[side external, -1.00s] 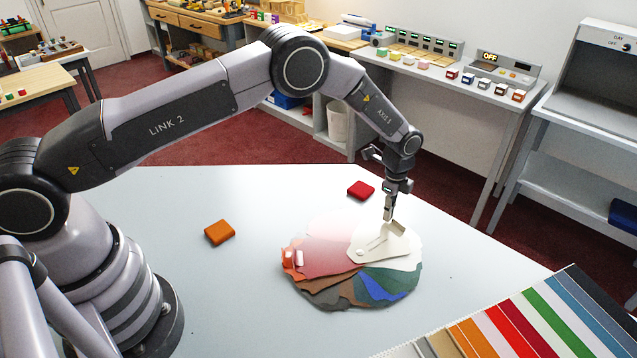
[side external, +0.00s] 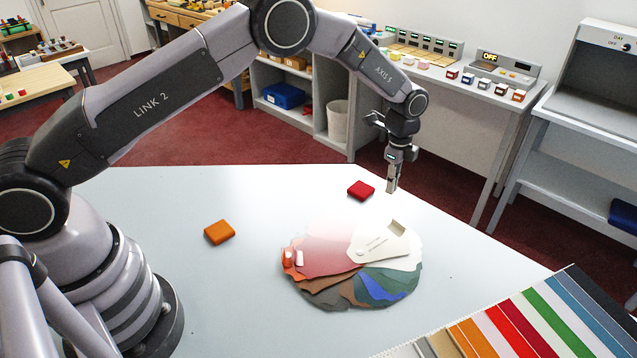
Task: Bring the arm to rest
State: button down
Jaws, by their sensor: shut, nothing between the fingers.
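My gripper (side external: 392,188) is shut and empty. It points down and hangs in the air above the far right part of the work table (side external: 240,290), above and behind the cream-coloured piece (side external: 380,244). That piece lies on a round fan of coloured swatches (side external: 330,285) and has a small raised tab at its far right end. My gripper is apart from everything on the table.
A red block (side external: 361,190) lies left of my gripper, and an orange block (side external: 219,232) lies further left. A striped colour chart (side external: 520,325) is at the near right. The table's left part is mostly clear. A side bench (side external: 450,80) stands behind.

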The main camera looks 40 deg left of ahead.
jog(key=s+d+f+m, duration=0.1)
jog(key=d+f+m, duration=0.1)
jog(key=d+m, duration=0.45)
jog(key=a+n, duration=0.2)
jog(key=a+f+n, duration=0.1)
jog(key=a+n, duration=0.1)
jog(key=n, duration=0.1)
jog(key=a+f+n, duration=0.1)
jog(key=a+n, duration=0.1)
jog(key=shift+w+a+n, duration=0.25)
jog(key=shift+w+a, duration=0.15)
jog(key=shift+f, duration=0.8)
jog(key=shift+f, duration=0.15)
dwell(0.6)
jog(key=shift+f, duration=1.1)
